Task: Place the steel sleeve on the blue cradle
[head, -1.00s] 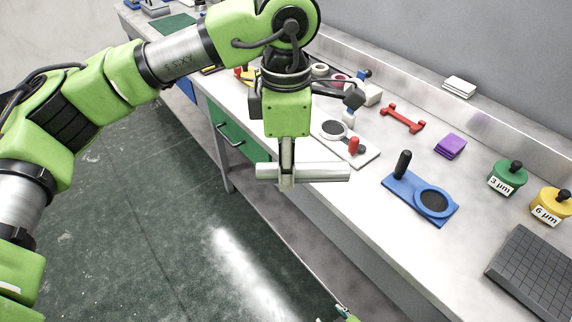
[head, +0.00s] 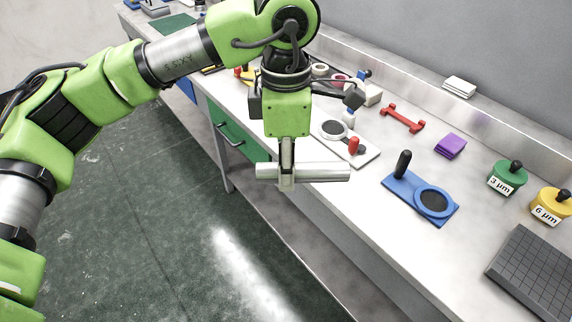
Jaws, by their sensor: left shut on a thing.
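The steel sleeve (head: 325,171) is a plain silvery cylinder lying level. My left gripper (head: 287,178) points down and is shut around it left of its middle. The sleeve hangs in the air over the front edge of the bench, left of the blue piece in the picture. That blue piece (head: 391,185) is a flat plate with a dark round pad in a blue ring and a black upright handle. It is empty; I cannot tell whether it is the blue cradle. My right gripper is not in view.
The bench (head: 330,208) holds a white plate (head: 366,158) with a red knob, a red fork-ended piece (head: 402,118), a purple stack (head: 450,146), green (head: 507,178) and yellow (head: 551,206) pots, and a dark grooved block (head: 535,270). Bench top around the blue plate is clear.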

